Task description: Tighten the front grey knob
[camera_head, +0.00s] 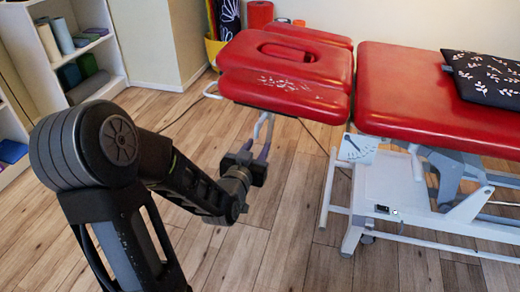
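The red treatment table's head section (285,75) has an oval face opening and stands at the upper middle. A pale grey metal bracket (268,127) hangs below its front edge. My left arm comes in from the left, and my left gripper (257,150) is at the lower end of this bracket, under the head section. Its two fingertips show as small purplish-grey parts, a little apart. I cannot make out the front grey knob; the gripper may hide it. Whether the fingers are closed on anything cannot be told. My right gripper is not in view.
The table's main red section (430,85) carries a black patterned cushion (485,77). Its white frame (390,190) stands on the floor at the right. A white shelf (75,55) with rolled mats is at the upper left. The wooden floor (290,230) at the lower middle is clear.

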